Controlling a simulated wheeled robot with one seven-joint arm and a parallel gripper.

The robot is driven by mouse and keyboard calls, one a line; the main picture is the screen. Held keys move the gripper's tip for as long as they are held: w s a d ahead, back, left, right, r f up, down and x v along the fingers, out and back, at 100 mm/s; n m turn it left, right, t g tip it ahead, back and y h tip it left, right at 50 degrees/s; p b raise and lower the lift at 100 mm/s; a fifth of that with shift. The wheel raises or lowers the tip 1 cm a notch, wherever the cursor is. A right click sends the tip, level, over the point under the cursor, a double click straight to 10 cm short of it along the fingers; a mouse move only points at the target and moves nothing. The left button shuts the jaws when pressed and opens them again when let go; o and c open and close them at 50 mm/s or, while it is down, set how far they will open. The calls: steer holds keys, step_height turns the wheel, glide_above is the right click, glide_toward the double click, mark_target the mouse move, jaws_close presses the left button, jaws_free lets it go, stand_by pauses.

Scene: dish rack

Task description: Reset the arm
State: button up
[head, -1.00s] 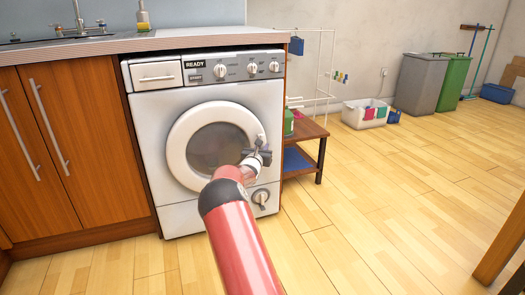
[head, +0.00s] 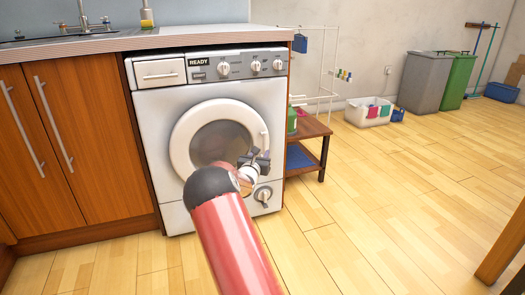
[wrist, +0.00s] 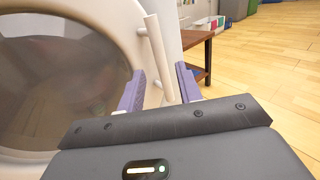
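My gripper (head: 254,160) is in front of the lower right part of the washing machine's round door in the head view. In the wrist view my gripper (wrist: 160,70) has its two purple fingers wide apart, with nothing held. The white door handle (wrist: 160,55) shows beyond and between the fingers, and I see no finger touching it. The handle (head: 264,140) also shows just above the gripper in the head view. The washing machine (head: 155,125) has its door (head: 180,140) shut. My arm hides part of the machine's lower front.
A wooden cabinet (head: 100,130) and countertop (head: 120,44) adjoin the machine. A small wooden table (head: 312,130) and white drying rack (head: 333,60) stand to its right. Open wooden floor (head: 390,210) lies to the right, with a table leg at the edge.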

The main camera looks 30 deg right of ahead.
steer(key=shift+s+a, duration=0.25)
stand_by(0.3)
steer(key=s+a+r+m+g+y+p, duration=0.1)
steer(key=s+a+r+m+g+p, duration=0.2)
steer(key=s+r+m, duration=0.7)
steer(key=s+a+r+m+g+p, duration=0.2)
steer(key=s+r+m+g, duration=0.5)
steer(key=s, duration=0.5)
steer(key=s+a+r+m+t+y+p, duration=0.1)
steer(key=s+a+m+y, duration=0.3)
steer(key=s+a, duration=0.8)
steer(key=s+a+m+t+y+p, duration=0.2)
steer(key=s+a+y, duration=0.6)
steer(key=a, duration=0.8)
steer(key=s+m+p, duration=0.2)
steer(key=s+m, duration=0.1)
steer(key=shift+s+r+t, duration=0.3)
steer(key=shift+s+r, duration=0.05)
steer(key=shift+s, duration=0.05)
